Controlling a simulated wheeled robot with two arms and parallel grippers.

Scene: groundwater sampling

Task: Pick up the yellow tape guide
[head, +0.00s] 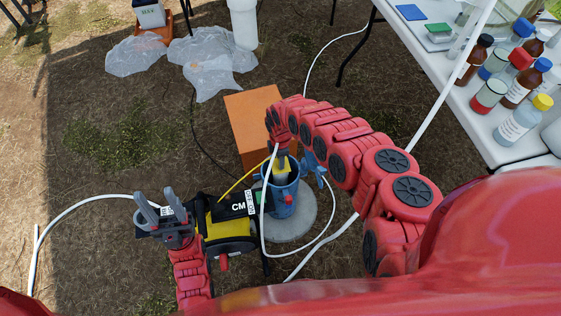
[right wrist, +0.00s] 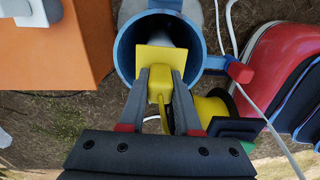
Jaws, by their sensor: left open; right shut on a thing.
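The yellow tape guide (right wrist: 158,57) is a flat plate with a block behind it. In the right wrist view my right gripper (right wrist: 160,82) is shut on its block. The guide lies in front of the mouth of the blue well casing (right wrist: 124,48); whether it touches the rim I cannot tell. In the head view my right arm reaches down to the blue casing (head: 280,203), and the arm hides most of the grip. My left gripper (head: 160,212) is open and empty, left of the black and yellow tape reel (head: 228,228) marked CM.
An orange box (head: 247,112) stands just behind the casing. A round concrete pad (head: 305,218) surrounds its foot. White tubing (head: 265,215) loops close by. A white table (head: 445,85) with several bottles is at the upper right. Clear plastic bags (head: 205,58) lie farther back.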

